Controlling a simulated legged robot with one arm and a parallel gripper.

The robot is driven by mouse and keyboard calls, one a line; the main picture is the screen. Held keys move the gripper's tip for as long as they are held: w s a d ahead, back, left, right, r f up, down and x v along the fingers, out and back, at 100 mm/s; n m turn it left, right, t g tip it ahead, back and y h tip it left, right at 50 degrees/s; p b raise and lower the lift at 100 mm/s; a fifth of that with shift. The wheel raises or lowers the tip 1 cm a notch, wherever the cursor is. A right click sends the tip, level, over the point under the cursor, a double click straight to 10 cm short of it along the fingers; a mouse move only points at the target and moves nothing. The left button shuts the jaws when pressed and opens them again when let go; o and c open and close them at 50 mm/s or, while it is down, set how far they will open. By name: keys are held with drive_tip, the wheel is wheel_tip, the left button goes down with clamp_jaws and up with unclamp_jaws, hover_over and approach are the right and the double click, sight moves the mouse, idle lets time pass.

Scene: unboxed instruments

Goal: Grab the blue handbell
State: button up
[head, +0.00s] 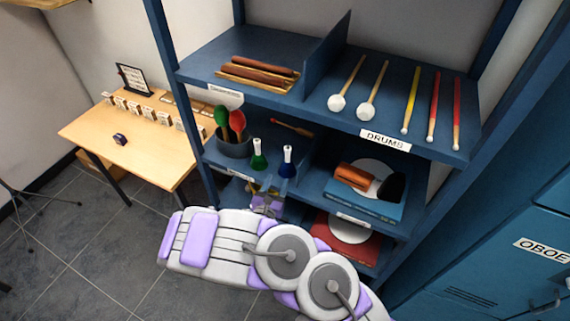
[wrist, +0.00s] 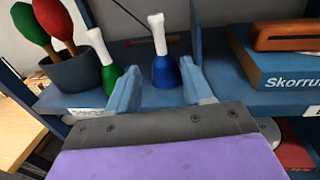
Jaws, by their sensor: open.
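The blue handbell (head: 287,164) stands upright on the middle shelf, with a white handle on top and a blue bell below. It also shows in the wrist view (wrist: 166,72), beyond and between my fingertips. My gripper (wrist: 160,85) is open and empty, its two light-blue fingers pointing toward the shelf. In the head view my gripper (head: 266,205) is at the front of the shelf, just below the bell. A green handbell (head: 258,157) with a white handle stands to the left of the blue one. In the wrist view the green handbell (wrist: 107,68) is just left of the left finger.
A dark pot (head: 234,146) holding red and green maracas stands left of the bells. A blue box (head: 362,202) with an orange wood block on it lies to the right. The upper shelf (head: 310,105) with mallets and drumsticks overhangs. A wooden table (head: 150,150) stands at left.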

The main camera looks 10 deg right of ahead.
sight(287, 158)
drive_tip(key=b+x, duration=0.1)
drive_tip(key=x, duration=0.9)
drive_tip(key=shift+a, duration=0.1)
drive_tip(key=x, duration=0.2)
drive_tip(key=b+x, duration=0.1)
drive_tip(key=x, duration=0.2)
drive_tip(key=shift+f, duration=0.25)
drive_tip(key=shift+w, duration=0.25)
drive_tip(key=shift+r, duration=0.1)
clamp_jaws()
